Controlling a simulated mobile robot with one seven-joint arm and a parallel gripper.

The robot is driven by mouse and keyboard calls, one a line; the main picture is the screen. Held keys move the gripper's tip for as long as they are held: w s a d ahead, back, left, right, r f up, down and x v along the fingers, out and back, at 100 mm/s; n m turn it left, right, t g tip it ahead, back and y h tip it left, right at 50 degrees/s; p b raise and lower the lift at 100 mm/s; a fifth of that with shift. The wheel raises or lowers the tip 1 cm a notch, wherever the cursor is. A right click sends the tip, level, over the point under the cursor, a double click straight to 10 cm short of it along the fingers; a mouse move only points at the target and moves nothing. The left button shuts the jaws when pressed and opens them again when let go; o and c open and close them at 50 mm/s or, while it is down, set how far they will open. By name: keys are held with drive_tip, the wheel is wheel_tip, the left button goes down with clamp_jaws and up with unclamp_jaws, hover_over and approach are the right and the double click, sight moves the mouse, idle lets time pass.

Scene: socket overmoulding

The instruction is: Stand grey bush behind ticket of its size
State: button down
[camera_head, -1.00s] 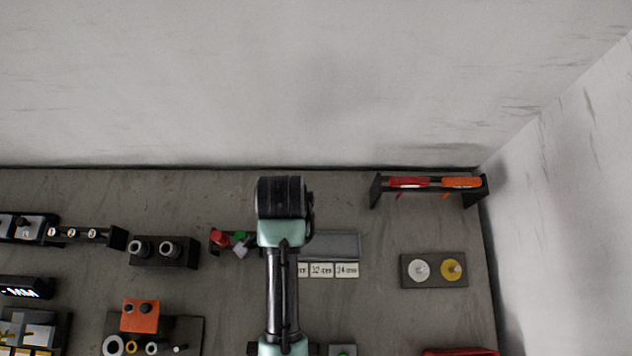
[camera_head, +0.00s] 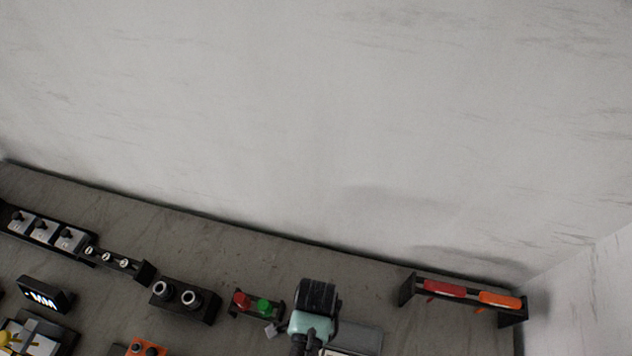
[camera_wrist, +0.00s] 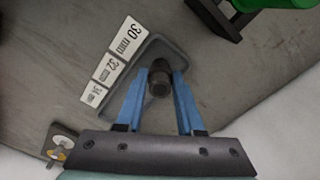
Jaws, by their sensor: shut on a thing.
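My gripper (camera_wrist: 160,82), with blue fingers, is shut on the grey bush (camera_wrist: 159,86), a short dark cylinder, in the wrist view. The bush is over the grey tray (camera_wrist: 135,76), on the tray side of the ticket row and closest to the 30 mm ticket (camera_wrist: 126,38). I cannot tell whether it touches the tray floor. The 32 mm ticket (camera_wrist: 106,69) and 34 mm ticket (camera_wrist: 93,94) follow in the row. In the head view the tray (camera_head: 362,337) shows right of my wrist, which hides the gripper and bush.
A holder with a red button (camera_head: 241,300) and a green button (camera_head: 264,306) stands left of my wrist. A black block with two round posts (camera_head: 190,298) is farther left. A black rack with red and orange tools (camera_head: 470,295) stands at the right near the wall.

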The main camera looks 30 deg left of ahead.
drive_tip(key=shift+f, duration=0.1)
drive_tip(key=c, duration=0.5)
unclamp_jaws()
wheel_tip(320, 180, up, 12)
drive_tip(key=shift+r, duration=0.15)
idle(0.5)
